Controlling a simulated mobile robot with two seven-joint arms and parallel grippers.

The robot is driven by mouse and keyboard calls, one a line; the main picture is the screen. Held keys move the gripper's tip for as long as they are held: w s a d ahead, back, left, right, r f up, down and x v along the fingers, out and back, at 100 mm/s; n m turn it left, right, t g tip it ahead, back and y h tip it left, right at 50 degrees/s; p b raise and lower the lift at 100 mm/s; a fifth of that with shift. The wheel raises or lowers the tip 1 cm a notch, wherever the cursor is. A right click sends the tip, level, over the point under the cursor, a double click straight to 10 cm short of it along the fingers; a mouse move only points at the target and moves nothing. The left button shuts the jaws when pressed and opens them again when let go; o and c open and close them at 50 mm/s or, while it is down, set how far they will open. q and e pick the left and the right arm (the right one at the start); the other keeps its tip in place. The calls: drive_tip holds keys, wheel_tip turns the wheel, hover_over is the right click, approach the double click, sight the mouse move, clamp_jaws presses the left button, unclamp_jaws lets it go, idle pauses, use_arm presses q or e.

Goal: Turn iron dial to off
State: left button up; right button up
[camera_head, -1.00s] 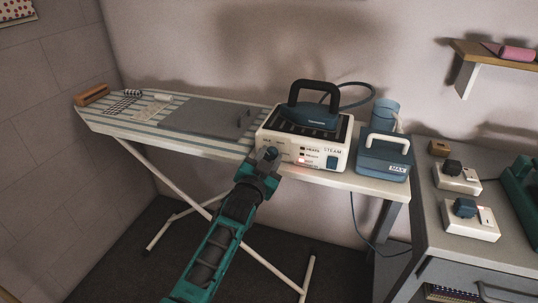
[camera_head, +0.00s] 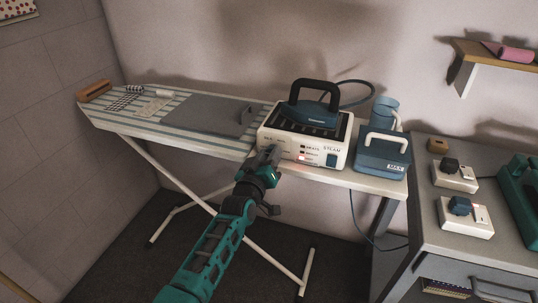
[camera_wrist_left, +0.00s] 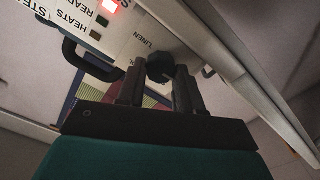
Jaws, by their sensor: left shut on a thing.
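The dial (camera_wrist_left: 160,67) is a dark knob on the station's front panel, beside the word LINEN in the left wrist view. My left gripper (camera_head: 270,153) is at the left part of that panel and hides the dial in the head view. In the left wrist view its fingers (camera_wrist_left: 158,82) are shut on the dial, one on each side. A red light (camera_wrist_left: 110,5) glows on the panel. My right gripper is not in view.
A blue water tank (camera_head: 383,155) marked MAX stands right of the station. The ironing board (camera_head: 160,133) extends left with a grey pad and small items on it. A desk (camera_head: 455,245) with sockets stands at the right.

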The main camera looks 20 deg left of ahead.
use_arm(q)
drive_tip(key=shift+f+n, duration=0.1)
drive_tip(key=shift+n, duration=0.9)
drive_tip(key=o, duration=1)
drive_tip(key=shift+o, duration=0.2)
drive_tip(key=shift+s, duration=0.1)
drive_tip(key=s+p, duration=0.1)
drive_tip(key=s, duration=1.1)
drive_tip(key=shift+s+a, duration=0.25)
drive_tip(key=shift+s, duration=0.15)
